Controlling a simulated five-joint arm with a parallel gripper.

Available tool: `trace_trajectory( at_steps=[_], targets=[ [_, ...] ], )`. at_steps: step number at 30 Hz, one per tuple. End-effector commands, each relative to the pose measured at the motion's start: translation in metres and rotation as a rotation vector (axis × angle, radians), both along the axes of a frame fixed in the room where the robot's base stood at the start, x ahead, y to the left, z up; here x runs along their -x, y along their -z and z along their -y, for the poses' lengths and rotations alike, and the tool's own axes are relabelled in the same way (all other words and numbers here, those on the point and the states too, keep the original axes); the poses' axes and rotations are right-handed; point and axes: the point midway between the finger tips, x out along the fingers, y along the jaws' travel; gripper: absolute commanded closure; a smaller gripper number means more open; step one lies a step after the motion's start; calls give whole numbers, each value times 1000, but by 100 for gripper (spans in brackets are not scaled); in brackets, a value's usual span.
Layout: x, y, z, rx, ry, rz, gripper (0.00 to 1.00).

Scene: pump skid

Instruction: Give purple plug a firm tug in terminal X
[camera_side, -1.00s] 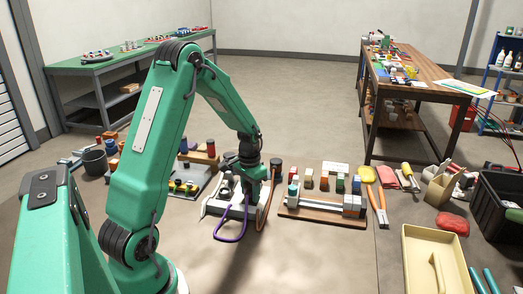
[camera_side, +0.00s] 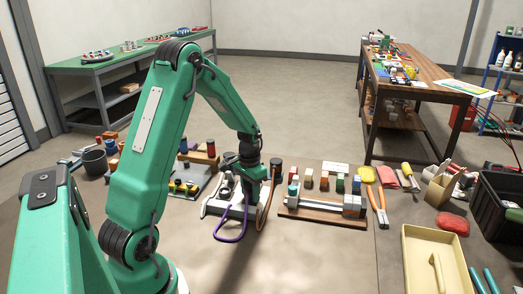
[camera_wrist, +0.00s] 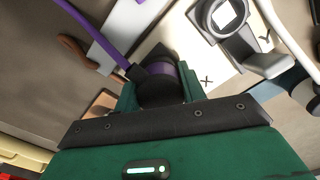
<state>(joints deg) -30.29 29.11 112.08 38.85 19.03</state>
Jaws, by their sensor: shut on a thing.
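The purple plug (camera_wrist: 163,78) is a dark, rounded body with a purple band, and its purple cable (camera_wrist: 95,35) runs to the upper left in the wrist view. My gripper (camera_wrist: 158,90) is shut on the plug, with a green jaw on each side. The letter X is printed on the white panel (camera_wrist: 200,62) right beside the plug. Terminal X itself is hidden by the plug and jaws, so how deep the plug sits cannot be told. In the side view my gripper (camera_side: 248,178) is low over the white panel, and the purple cable (camera_side: 232,238) loops in front.
A grey socket (camera_wrist: 222,18) near the letter Y is close by in the wrist view. An orange-brown cable (camera_side: 263,215) hangs just right of my gripper. A wooden board with a clamp-like rig (camera_side: 320,212) lies to the right, and several coloured blocks stand behind it.

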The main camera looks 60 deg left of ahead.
Motion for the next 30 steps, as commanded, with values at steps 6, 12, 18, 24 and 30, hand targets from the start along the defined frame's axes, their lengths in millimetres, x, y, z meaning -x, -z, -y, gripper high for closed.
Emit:
trace_trajectory(
  at_steps=[6,12,18,24,30],
  targets=[
    [-1,-1,0,-1,0,2,84],
    [-1,1,0,-2,0,3,84],
    [-1,2,0,-2,0,3,84],
    [-1,2,0,-1,0,2,42],
    [0,2,0,-1,0,1,35]
  ],
)
